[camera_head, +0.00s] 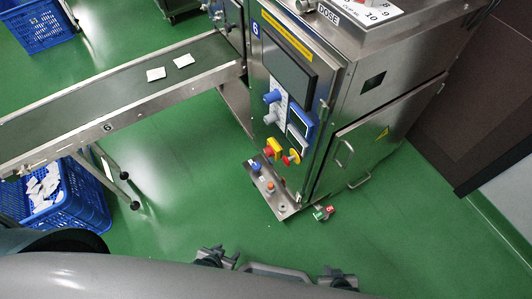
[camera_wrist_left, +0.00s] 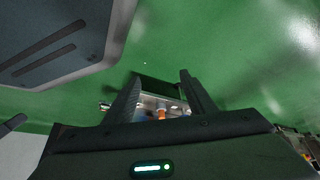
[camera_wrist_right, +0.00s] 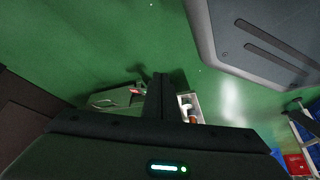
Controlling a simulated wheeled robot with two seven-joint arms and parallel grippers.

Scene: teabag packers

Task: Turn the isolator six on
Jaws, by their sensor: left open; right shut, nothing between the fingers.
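The machine marked 6 (camera_head: 340,100) stands right of centre in the head view. Its front panel carries a yellow switch with a red knob (camera_head: 291,157), beside a yellow and red button (camera_head: 273,148). A small handle with red and green labels (camera_head: 323,212) sticks out low at its corner; a reddish part there also shows in the right wrist view (camera_wrist_right: 136,91). I cannot tell which is the isolator, nor its setting. My left gripper (camera_head: 216,257) is open and empty, below and left of the machine. My right gripper (camera_head: 338,279) is shut and empty, below the handle and apart from it.
A conveyor (camera_head: 120,90) with two white packets runs left from the machine. A blue crate (camera_head: 82,205) of packets stands under it. A low button box (camera_head: 271,190) juts from the machine's front. Green floor (camera_head: 190,190) is clear between.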

